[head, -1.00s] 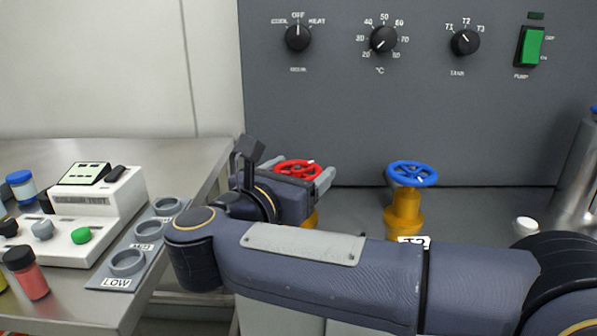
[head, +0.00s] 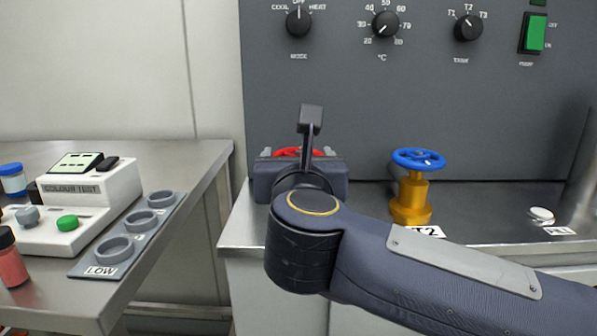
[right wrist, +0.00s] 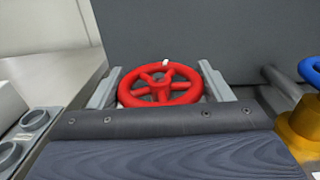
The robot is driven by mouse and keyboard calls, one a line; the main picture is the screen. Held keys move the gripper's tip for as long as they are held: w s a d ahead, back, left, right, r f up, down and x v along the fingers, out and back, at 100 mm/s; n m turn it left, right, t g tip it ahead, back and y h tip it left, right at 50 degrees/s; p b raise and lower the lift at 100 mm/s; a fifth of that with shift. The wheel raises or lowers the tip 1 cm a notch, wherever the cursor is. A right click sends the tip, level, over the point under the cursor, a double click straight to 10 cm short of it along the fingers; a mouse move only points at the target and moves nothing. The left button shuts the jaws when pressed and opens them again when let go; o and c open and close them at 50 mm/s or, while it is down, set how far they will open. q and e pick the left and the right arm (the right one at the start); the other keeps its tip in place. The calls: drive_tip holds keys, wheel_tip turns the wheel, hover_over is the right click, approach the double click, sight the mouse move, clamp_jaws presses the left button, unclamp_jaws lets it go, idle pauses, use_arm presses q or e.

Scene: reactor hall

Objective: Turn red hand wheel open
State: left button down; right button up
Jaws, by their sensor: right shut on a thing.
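The red hand wheel (head: 287,151) is at the left of the grey bench, mostly hidden behind my right gripper (head: 297,152) in the head view. In the right wrist view the red wheel (right wrist: 160,87) shows nearly whole, flat and spoked, with a white mark on its far rim. My right gripper (right wrist: 160,73) is shut on the wheel, one grey finger at the left of the rim and one at the right. The wheel's stem is hidden by the gripper. My left gripper is not in view.
A blue hand wheel (head: 419,159) on a yellow valve (head: 411,200) stands to the right, labelled T2. A grey control panel (head: 400,105) rises behind. At the left, a steel table (head: 185,235) bears a colour tester (head: 92,190) and a grey holder with rings (head: 88,268).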

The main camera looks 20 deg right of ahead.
drive_tip(key=n+y, duration=0.1)
drive_tip(key=y, duration=0.1)
drive_tip(key=shift+d+n+y, duration=0.1)
drive_tip(key=shift+n+y, duration=0.3)
drive_tip(key=n+y+p, duration=0.1)
drive_tip(key=y, duration=0.1)
drive_tip(key=shift+r+n+y+p, duration=0.15)
drive_tip(key=shift+n+y+p, duration=0.2)
drive_tip(key=shift+n+y, duration=0.05)
drive_tip(key=n+g+y+p, duration=0.1)
drive_tip(key=n+y+p, duration=0.3)
drive_tip(key=y+p, duration=0.1)
drive_tip(key=shift+y, duration=0.5)
drive_tip(key=n+g+y+p, duration=0.2)
drive_tip(key=y, duration=0.1)
drive_tip(key=shift+p, duration=0.4)
drive_tip(key=shift+a+n+g+y+p, duration=0.25)
drive_tip(key=shift+n+g+y+p, duration=0.25)
drive_tip(key=shift+n+y, duration=0.1)
drive_tip(key=shift+f, duration=0.2)
drive_tip(key=o, duration=1)
drive_tip(key=shift+c, duration=0.2)
